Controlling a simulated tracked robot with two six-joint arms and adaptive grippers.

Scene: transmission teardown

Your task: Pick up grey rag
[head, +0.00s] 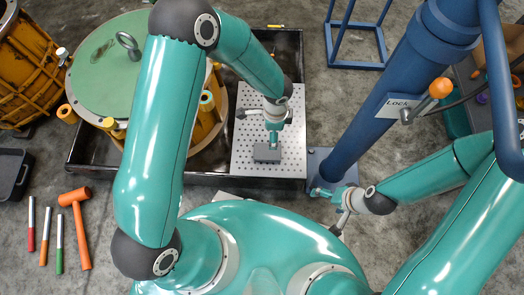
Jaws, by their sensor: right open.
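I cannot pick out the grey rag for certain. A small dark grey piece (267,154) lies at the tip of my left gripper (270,137), over the perforated plate; I cannot tell whether it is cloth. A pale grey patch (228,196) shows at the tray's front edge, partly hidden by my body. My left gripper points down above the plate, and its jaws are too small to read. My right gripper (327,211) is open and empty, low beside the foot of the blue post.
A black tray (297,60) holds the perforated plate (293,125) and a green-topped housing (95,75). The blue post (365,130) carries an orange-knobbed lever (440,88). An orange mallet (76,215) and several markers (46,232) lie on the floor at left.

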